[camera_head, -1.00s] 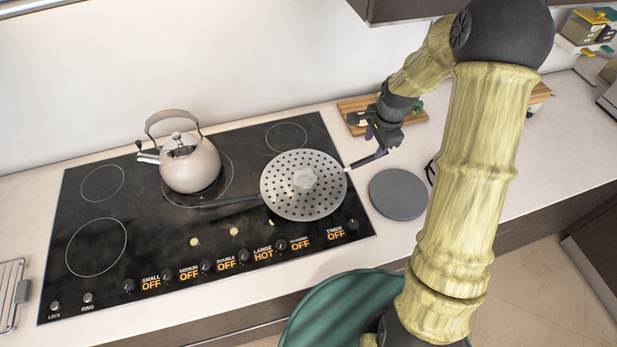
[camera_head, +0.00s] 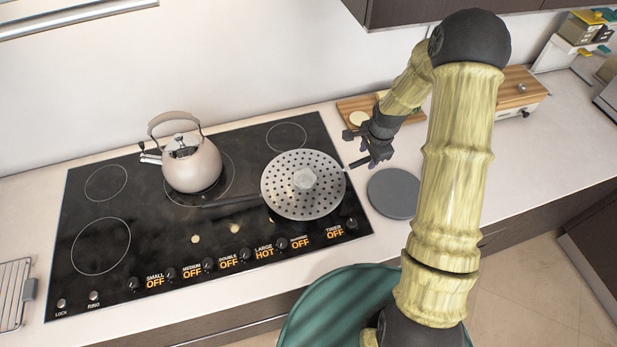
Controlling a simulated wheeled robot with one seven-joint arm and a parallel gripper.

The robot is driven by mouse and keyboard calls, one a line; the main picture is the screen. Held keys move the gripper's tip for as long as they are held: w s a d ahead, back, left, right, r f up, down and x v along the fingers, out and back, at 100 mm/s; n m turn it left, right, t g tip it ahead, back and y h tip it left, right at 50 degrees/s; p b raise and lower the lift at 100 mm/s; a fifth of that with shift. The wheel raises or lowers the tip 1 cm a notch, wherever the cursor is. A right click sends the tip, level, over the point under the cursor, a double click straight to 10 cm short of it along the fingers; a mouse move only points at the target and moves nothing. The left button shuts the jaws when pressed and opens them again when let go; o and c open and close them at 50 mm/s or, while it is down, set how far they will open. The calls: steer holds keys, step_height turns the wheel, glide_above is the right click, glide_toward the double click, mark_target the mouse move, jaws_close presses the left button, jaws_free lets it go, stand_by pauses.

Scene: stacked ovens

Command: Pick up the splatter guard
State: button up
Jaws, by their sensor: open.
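The splatter guard (camera_head: 302,203) is a round, perforated grey metal disc with a pale middle. It lies over the front right burner, and a short handle (camera_head: 357,163) sticks out to its right. A dark pan handle (camera_head: 232,201) comes out from under its left side; the pan itself is hidden. My gripper (camera_head: 362,150) is open at the right of the disc, close to the guard's handle. I cannot tell whether its fingers touch the handle or straddle it.
A beige kettle (camera_head: 191,168) stands on the back of the black cooktop (camera_head: 160,235). A grey round disc (camera_head: 393,194) lies on the counter right of the cooktop. A wooden board (camera_head: 352,106) with food lies behind my gripper. Several knobs line the cooktop's front.

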mark_target(367, 158)
steer(key=shift+w+f+p, duration=0.2)
steer(key=shift+f+p, duration=0.1)
steer(key=shift+f, duration=0.55)
steer(key=shift+w+f+p, duration=0.15)
steer(key=shift+f+p, duration=0.1)
steer(key=shift+f, duration=0.55)
steer(key=shift+a, duration=0.1)
steer(key=shift+c, duration=0.5)
steer(key=c, duration=0.7)
jaws_close()
